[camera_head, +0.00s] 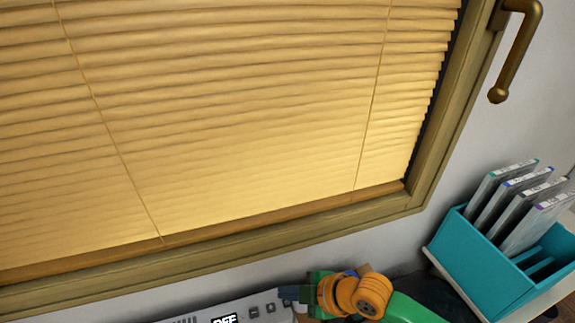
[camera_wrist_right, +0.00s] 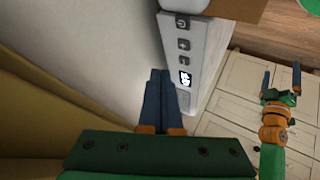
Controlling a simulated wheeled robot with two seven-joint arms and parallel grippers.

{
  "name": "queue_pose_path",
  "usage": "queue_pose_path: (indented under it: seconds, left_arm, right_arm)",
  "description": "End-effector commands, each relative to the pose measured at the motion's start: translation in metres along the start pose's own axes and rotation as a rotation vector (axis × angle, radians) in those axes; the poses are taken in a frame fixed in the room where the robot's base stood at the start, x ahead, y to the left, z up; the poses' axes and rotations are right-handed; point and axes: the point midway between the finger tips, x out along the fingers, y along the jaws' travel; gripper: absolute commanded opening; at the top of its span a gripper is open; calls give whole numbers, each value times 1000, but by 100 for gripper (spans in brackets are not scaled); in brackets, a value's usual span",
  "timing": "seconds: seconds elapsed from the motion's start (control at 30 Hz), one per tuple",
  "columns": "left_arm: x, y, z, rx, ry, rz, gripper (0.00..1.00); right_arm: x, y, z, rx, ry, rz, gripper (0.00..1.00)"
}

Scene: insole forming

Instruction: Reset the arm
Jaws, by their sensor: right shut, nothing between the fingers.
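A window with yellow blinds (camera_head: 230,120) fills most of the head view, with a handle (camera_head: 522,50) at top right. Pale cabinet doors (camera_wrist_right: 240,95) and wooden floor (camera_wrist_right: 270,40) show below the machine.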

Motion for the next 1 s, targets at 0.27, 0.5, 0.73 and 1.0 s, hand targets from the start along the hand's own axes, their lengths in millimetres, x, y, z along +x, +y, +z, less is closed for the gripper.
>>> queue_pose_path:
  seconds: [0.27, 0.5, 0.73, 1.0]
  left_arm:
    - [0, 0, 0, 0, 0, 0, 100]
    - [0, 0, 0, 0, 0, 0, 100]
    - [0, 0, 0, 0, 1, 0, 100]
    - [0, 0, 0, 0, 0, 0, 100]
  right_arm:
    - [-27, -59, 11, 626, -145, 83, 0]
    - [-79, -113, 75, 1133, -431, 224, 0]
    - [-118, -165, 119, 1423, -669, 330, 0]
    - [-57, -201, 164, 1422, -700, 280, 0]
